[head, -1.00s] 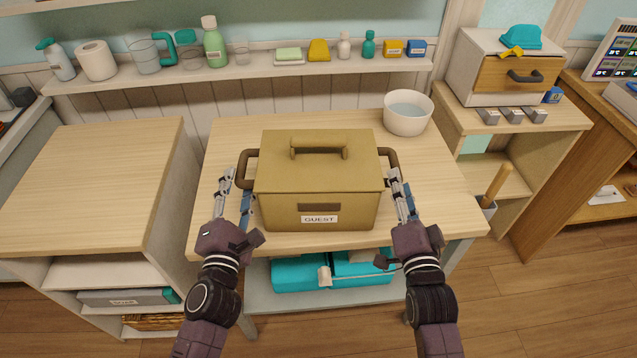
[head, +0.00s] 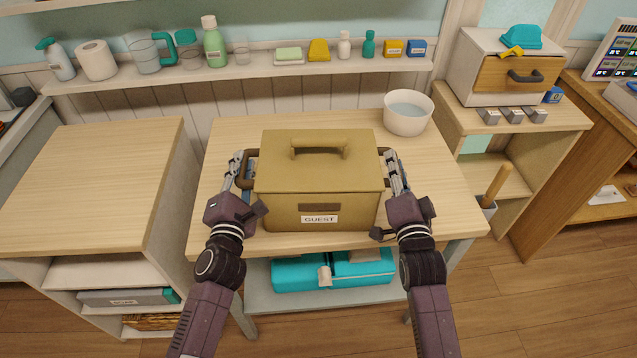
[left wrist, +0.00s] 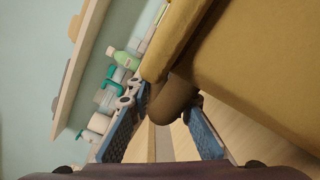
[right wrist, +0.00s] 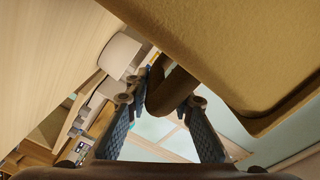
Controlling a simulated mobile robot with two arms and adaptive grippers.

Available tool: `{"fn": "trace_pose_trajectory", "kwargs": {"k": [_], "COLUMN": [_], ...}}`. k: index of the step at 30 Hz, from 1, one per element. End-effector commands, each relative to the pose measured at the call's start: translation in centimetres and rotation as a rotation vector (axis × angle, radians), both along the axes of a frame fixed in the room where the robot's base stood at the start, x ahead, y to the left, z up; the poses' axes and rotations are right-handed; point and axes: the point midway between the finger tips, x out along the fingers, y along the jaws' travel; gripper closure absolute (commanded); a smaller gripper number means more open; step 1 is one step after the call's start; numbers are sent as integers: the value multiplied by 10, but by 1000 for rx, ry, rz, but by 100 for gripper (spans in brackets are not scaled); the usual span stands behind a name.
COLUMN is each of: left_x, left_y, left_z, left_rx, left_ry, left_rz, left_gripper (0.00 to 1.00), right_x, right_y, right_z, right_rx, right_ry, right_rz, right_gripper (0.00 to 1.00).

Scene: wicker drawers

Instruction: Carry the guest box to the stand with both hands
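The mustard-yellow guest box (head: 318,180), with a "GUEST" label on its front, rests closed on a light wooden table (head: 440,205). It has a brown handle on each side and a yellow one on its lid. My left gripper (head: 242,172) is at the left side handle; in the left wrist view that handle (left wrist: 172,102) lies between the spread fingers. My right gripper (head: 393,172) is at the right side handle; in the right wrist view that handle (right wrist: 172,92) lies between the spread fingers. I cannot tell which furniture is the stand.
A white bowl (head: 408,112) stands behind the box at the right. A bare wooden-topped cabinet (head: 90,185) stands left, across a narrow gap. A wall shelf (head: 260,71) holds bottles and bathroom items. A drawer unit (head: 505,75) is at the right. Teal bundles (head: 300,274) lie under the table.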

Motion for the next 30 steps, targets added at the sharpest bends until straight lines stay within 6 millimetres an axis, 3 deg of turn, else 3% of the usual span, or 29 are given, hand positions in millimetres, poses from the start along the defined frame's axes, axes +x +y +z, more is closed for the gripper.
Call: {"fn": "trace_pose_trajectory", "kwargs": {"k": [4,19,30], "left_x": [0,0,0], "left_y": [0,0,1], "left_z": [0,4,30], "left_rx": [0,-2,-4], "left_ry": [0,-2,-2], "left_rz": [0,0,2], "left_gripper": [100,100,100], "right_x": [-1,-1,-1], "right_y": [-2,-3,-2], "right_z": [-4,-3,26], "right_rx": [-2,-5,-6], "right_ry": [9,11,6], "right_rz": [-3,-4,-4], "right_gripper": [100,100,100]}}
